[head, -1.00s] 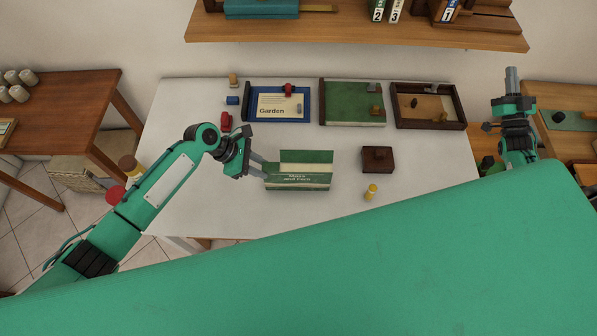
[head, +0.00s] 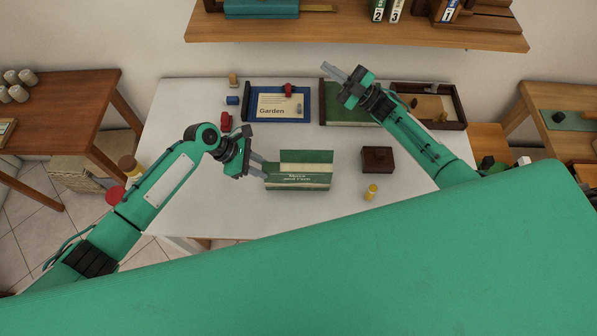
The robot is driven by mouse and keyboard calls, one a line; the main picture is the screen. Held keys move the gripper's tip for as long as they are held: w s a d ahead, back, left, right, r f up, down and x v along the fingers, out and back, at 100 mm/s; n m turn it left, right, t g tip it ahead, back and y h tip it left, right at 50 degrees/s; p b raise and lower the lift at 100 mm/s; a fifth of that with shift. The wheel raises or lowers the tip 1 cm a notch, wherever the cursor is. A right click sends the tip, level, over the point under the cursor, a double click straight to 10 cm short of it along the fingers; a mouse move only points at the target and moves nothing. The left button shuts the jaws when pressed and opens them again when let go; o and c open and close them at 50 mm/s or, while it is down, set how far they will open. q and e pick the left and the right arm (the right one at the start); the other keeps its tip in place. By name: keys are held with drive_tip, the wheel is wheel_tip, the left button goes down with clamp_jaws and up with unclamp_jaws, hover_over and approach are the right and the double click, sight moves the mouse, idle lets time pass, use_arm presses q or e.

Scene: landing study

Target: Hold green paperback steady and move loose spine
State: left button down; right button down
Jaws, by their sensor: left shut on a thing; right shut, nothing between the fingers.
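The green paperback (head: 305,157) stands on the white table in front of me, with a pale band and white lettering on its near green face (head: 298,182). My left gripper (head: 262,167) is shut on its left end. I cannot tell whether the lettered strip is a separate loose spine. My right gripper (head: 335,72) is shut and empty, raised over the back of the table. It is above and behind the paperback, apart from it, near the green board. The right arm hides part of that board.
A brown block (head: 377,160) and a small yellow piece (head: 371,192) are right of the paperback. A shelf (head: 300,28) overhangs behind. The front left table is clear.

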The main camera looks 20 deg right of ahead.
drive_tip(key=s+a+r+n+g+h, duration=0.15)
drive_tip(key=s+a+n+g, duration=0.25)
drive_tip(key=a+n+g, duration=0.55)
drive_tip(key=s+a+r+n+g+h, duration=0.15)
drive_tip(key=s+a+n+g, duration=0.25)
drive_tip(key=a+n+g, duration=0.5)
drive_tip(key=s+d+f+n+t+h, duration=0.25)
drive_tip(key=d+f+n+h, duration=0.6)
drive_tip(key=n+h, duration=0.5)
wheel_tip(320, 180, down, 6)
drive_tip(key=m+h, duration=0.1)
drive_tip(key=h, duration=0.1)
drive_tip(key=shift+s+d+f+m, duration=0.2)
drive_tip(key=shift+s+f+m, duration=0.05)
drive_tip(key=shift+s+m, duration=0.15)
drive_tip(key=shift+s, duration=0.1)
drive_tip(key=shift+s+a+r, duration=0.2)
drive_tip(key=shift+s, duration=0.5)
